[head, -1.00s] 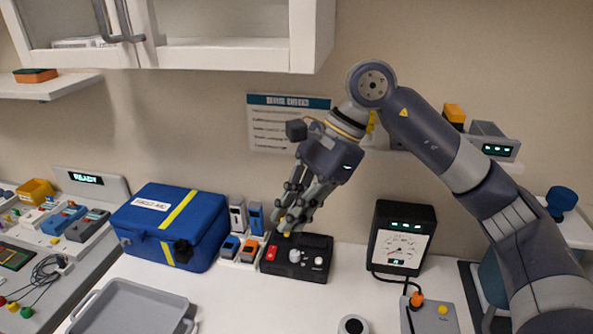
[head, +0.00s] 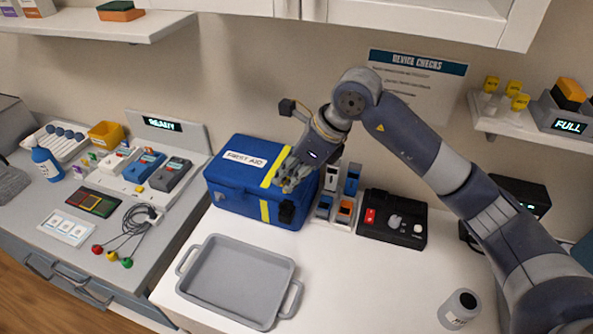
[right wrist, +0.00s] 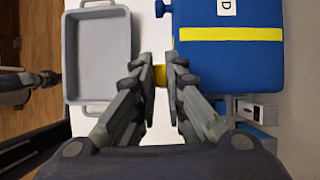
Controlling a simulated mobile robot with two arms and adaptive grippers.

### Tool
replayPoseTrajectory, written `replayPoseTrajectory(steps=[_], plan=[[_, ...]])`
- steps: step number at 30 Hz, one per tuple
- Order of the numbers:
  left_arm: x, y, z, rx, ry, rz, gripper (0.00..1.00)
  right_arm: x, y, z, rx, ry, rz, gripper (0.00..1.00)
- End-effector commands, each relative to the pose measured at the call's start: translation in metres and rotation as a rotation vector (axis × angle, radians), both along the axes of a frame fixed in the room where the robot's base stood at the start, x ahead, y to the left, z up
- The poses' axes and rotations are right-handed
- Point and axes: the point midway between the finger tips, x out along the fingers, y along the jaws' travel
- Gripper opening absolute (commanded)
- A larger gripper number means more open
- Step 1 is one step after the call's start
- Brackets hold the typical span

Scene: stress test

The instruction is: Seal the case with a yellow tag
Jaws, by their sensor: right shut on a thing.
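The blue first aid case (head: 238,205) stands shut-lidded on the white counter, with a white label and a yellow stripe. A black latch-like piece (head: 286,211) is on its front, right of the stripe. My right gripper (head: 287,184) is at the case's right front, just above that piece. In the right wrist view its fingers are shut on a small yellow piece (right wrist: 160,75), likely the yellow tag, beside the edge of the case (right wrist: 230,62). In the head view the fingers hide this piece. Whether it touches the case I cannot tell.
A grey tray (head: 238,323) lies in front of the case. Small devices (head: 325,207) and a black control box (head: 392,218) stand to its right. Yellow tags (head: 513,88) stand on the right shelf (head: 500,126). The counter's front right is mostly clear, with a grey cylinder (head: 460,308).

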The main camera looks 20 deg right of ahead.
Motion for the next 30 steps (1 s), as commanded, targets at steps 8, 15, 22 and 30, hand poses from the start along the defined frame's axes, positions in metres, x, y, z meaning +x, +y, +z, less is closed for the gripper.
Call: replayPoseTrajectory(steps=[8,15,22,30], plan=[[-0.010,-0.013,-0.003,-0.015,0.012,0.003,0.00,0.002,0.001,-0.007,0.002,0.004,-0.033,0.00],[-0.016,-0.024,-0.011,-0.028,0.022,-0.001,0.00,0.002,0.001,-0.021,0.002,0.004,-0.030,0.00],[-0.013,-0.016,-0.020,-0.019,0.017,-0.001,0.00,0.002,0.002,-0.040,0.004,0.005,-0.030,0.00],[-0.008,-0.012,-0.018,-0.014,0.011,0.003,0.00,0.002,0.001,-0.039,0.002,0.003,-0.030,0.00]])
